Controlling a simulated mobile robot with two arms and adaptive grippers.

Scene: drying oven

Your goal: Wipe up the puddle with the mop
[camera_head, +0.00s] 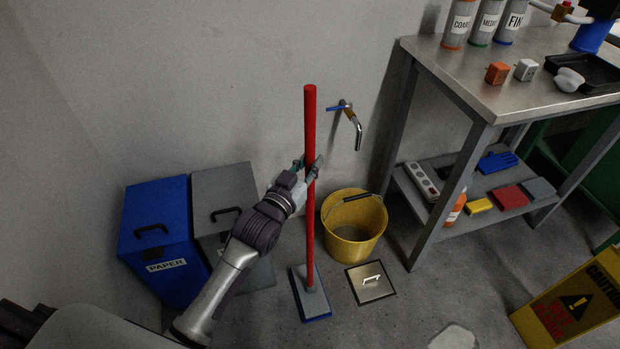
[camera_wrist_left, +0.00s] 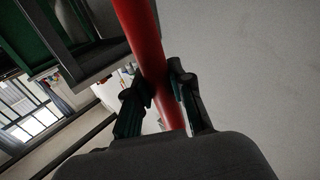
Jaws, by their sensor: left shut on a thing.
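The mop has a red handle (camera_head: 309,130) and a flat grey head with a blue edge (camera_head: 311,294). It stands upright, its head on or just above the floor. My left gripper (camera_head: 310,169) is shut on the red handle, around its middle. In the left wrist view the handle (camera_wrist_left: 147,45) passes between the two fingers (camera_wrist_left: 160,100). A pale patch on the floor (camera_head: 453,338), likely the puddle, shows at the bottom edge, to the right of the mop head and partly cut off. My right gripper is not in view.
A yellow bucket (camera_head: 353,232) stands right of the mop under a wall tap (camera_head: 352,125). A metal hatch (camera_head: 370,283) lies in front of it. Blue (camera_head: 158,220) and grey (camera_head: 222,187) bins stand left. A metal table (camera_head: 487,90) and a yellow caution sign (camera_head: 575,304) are right.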

